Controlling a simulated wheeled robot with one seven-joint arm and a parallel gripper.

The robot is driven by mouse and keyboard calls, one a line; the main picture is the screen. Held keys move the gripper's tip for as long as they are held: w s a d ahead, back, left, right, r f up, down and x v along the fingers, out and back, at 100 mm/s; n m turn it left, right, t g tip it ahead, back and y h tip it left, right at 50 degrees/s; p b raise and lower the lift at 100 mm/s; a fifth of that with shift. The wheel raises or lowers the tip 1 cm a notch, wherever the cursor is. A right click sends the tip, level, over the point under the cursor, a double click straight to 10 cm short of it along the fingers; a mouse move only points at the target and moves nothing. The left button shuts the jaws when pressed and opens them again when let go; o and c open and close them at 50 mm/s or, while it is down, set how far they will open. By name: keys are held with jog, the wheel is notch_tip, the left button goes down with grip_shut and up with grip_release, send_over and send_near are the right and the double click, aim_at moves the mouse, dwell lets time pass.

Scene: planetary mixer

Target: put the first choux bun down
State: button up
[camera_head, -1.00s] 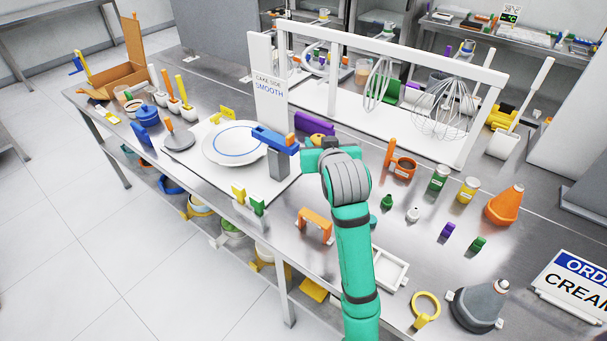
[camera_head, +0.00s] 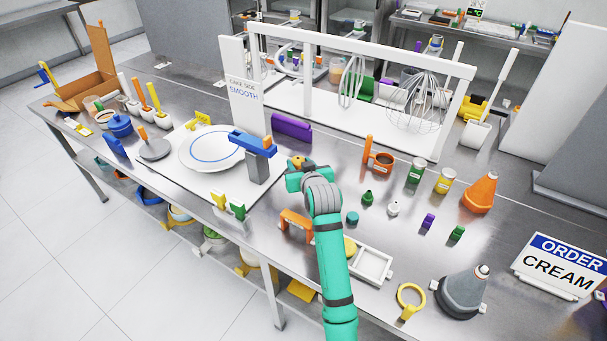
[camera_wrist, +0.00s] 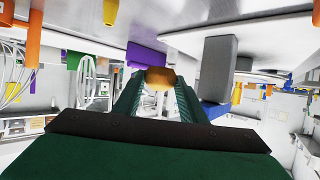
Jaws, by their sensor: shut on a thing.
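A golden-brown choux bun (camera_wrist: 160,78) sits between the two green fingers of my gripper (camera_wrist: 158,90) in the wrist view. In the head view the bun (camera_head: 298,162) shows just beyond my gripper (camera_head: 300,175), which is shut on it. The gripper is right of the blue-topped grey post and beyond the orange bracket. A white plate (camera_head: 190,155) with a blue ring lies to the left on a white board (camera_head: 160,180). I cannot tell whether the bun touches a surface.
A grey post with a blue top (camera_head: 256,165) stands between the plate and my gripper. A purple block (camera_head: 291,127) is behind. An orange bracket (camera_head: 296,222) stands in front. Orange cup (camera_head: 381,160), jars and small bottles stand to the right. A white frame with whisks (camera_head: 365,60) rises behind.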

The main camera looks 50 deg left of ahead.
jog(key=w+a+f, duration=0.1)
jog(key=f, duration=0.1)
jog(key=w+a+f, duration=0.1)
jog(key=w+f, duration=0.1)
jog(key=w+a+f, duration=0.1)
jog(key=w+f, duration=0.1)
jog(key=shift+f, duration=1.75)
jog(key=o, duration=0.7)
jog(key=shift+f, duration=0.15)
